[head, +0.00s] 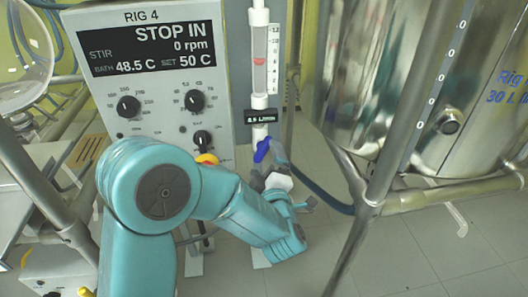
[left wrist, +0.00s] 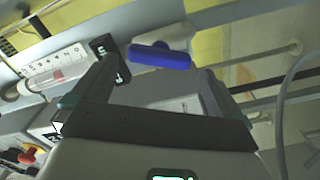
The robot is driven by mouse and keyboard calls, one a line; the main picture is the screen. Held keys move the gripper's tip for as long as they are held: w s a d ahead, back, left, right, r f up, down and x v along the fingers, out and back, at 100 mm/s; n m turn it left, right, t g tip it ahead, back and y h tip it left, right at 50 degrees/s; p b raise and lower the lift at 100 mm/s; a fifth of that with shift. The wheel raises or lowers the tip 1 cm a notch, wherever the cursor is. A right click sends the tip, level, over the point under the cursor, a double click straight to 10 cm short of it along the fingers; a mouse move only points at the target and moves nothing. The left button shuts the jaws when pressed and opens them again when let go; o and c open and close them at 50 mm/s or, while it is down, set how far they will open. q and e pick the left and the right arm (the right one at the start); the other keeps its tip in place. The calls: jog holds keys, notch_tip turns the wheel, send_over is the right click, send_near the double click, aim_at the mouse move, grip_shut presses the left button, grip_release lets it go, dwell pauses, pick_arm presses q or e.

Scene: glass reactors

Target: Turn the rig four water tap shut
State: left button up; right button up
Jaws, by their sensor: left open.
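The rig four water tap has a blue handle (head: 262,150) below the clear flow meter tube (head: 259,60) and its small black flow label (head: 262,116). My left gripper (head: 279,166) is beside and just below the handle, partly hidden by my own arm. In the left wrist view the blue handle (left wrist: 160,56) lies crosswise between and beyond the tips of my open left gripper (left wrist: 158,70). The fingers stand apart with nothing clasped. Whether a finger touches the handle is not clear. My right gripper is not in view.
The rig 4 control box (head: 157,70) with its knobs stands left of the tap. A large steel vessel (head: 420,90) on a pipe frame (head: 460,192) stands at right. A dark hose (head: 325,195) runs from near the tap towards that frame.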

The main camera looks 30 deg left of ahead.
aim_at(263, 153)
pick_arm(q)
jog(key=x, duration=0.5)
jog(key=shift+w+a+b, duration=0.1)
jog(key=shift+w+b, duration=0.15)
jog(key=shift+b, duration=0.1)
jog(key=c, duration=0.7)
